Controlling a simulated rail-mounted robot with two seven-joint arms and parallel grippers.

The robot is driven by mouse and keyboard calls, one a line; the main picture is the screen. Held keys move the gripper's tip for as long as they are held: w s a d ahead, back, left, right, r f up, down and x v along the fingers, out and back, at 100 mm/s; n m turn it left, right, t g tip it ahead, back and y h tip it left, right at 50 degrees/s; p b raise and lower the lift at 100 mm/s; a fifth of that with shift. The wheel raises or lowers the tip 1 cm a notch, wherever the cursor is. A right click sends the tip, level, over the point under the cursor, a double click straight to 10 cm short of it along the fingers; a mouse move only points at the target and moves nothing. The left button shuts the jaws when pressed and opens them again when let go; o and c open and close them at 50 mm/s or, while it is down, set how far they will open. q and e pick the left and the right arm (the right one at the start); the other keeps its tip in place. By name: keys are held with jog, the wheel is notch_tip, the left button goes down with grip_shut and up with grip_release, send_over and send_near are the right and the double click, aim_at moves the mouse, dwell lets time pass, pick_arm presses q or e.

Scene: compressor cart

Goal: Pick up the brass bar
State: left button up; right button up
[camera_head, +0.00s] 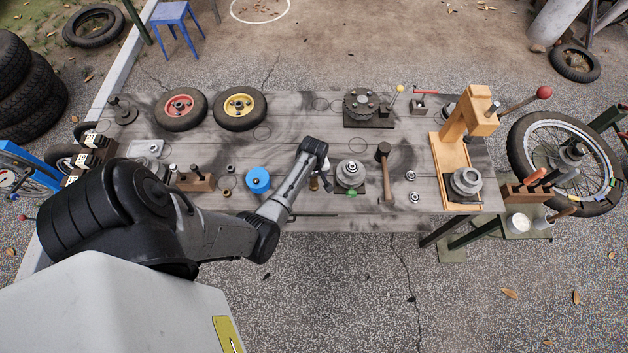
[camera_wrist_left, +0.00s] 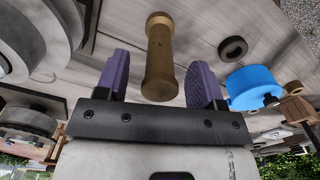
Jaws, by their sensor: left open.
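The brass bar (camera_wrist_left: 158,48) is a short cylinder with wider ends, standing out clearly in the left wrist view. In the head view only a small brass part (camera_head: 314,184) shows beside my gripper; the arm hides the rest. My left gripper (camera_wrist_left: 161,62) is open, with one purple-padded finger on each side of the bar. Gaps show between the bar and both pads. The bar's near end lies between the fingers and its far end reaches beyond them. In the head view my left gripper (camera_head: 322,178) points down over the table's front part. My right gripper is not in view.
The wooden table (camera_head: 300,110) is crowded. A blue-topped can (camera_head: 258,180) stands left of the gripper, and it shows in the wrist view (camera_wrist_left: 252,86). A grey flanged part (camera_head: 350,174) and a mallet (camera_head: 384,172) are to the right. Two wheels (camera_head: 181,108) lie behind.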

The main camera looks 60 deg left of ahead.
pick_arm(q)
jog(key=shift+f, duration=0.5)
jog(key=shift+c, duration=0.2)
grip_shut()
